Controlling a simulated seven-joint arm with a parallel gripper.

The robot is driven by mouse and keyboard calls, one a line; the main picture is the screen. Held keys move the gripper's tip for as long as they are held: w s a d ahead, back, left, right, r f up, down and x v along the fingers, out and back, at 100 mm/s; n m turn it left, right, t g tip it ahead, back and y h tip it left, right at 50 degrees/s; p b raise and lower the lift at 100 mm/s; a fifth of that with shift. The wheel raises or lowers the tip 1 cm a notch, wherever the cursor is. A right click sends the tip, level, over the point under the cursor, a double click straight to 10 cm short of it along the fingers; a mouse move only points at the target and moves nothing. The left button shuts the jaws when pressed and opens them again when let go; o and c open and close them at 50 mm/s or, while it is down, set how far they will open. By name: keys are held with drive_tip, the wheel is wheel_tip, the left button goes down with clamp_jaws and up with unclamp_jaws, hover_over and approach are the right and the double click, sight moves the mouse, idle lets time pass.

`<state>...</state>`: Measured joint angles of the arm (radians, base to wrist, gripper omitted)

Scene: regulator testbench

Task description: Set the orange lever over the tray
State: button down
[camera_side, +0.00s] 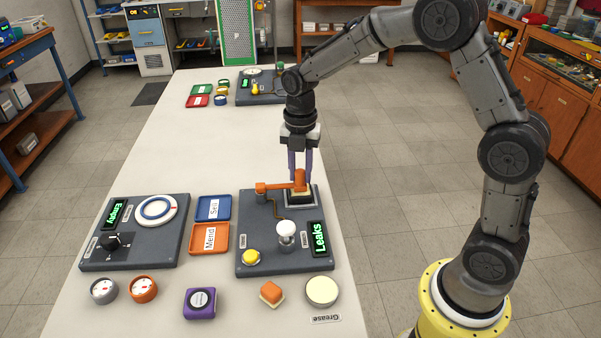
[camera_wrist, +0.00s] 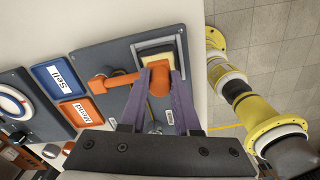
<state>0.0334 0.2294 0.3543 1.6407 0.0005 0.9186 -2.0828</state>
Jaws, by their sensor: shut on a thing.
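The orange lever (camera_side: 276,187) is mounted on the right-hand dark panel. Its pivot (camera_wrist: 98,84) is at the panel's left and its arm points right. My gripper (camera_side: 300,176) reaches down from above with its purple fingers on both sides of the lever's upright end knob (camera_wrist: 159,80). It is shut on that knob. A black square tray (camera_side: 303,203) with a cream block in it sits at the panel's right corner. The knob overlaps this tray's edge in both views; the height between them is hard to judge. The tray also shows in the wrist view (camera_wrist: 180,50).
The same panel holds a yellow knob (camera_side: 252,257), a white knob (camera_side: 287,231) and a "Leaks" display (camera_side: 318,239). Blue "Sell" (camera_side: 228,213) and orange "Mend" (camera_side: 224,249) trays lie to its left, beside another panel (camera_side: 165,240).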

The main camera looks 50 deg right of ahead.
drive_tip(key=shift+w+r, duration=0.1)
drive_tip(key=shift+w, duration=0.05)
drive_tip(key=c, duration=0.6)
unclamp_jaws()
wheel_tip(320, 180, up, 14)
drive_tip(key=shift+f, duration=0.15)
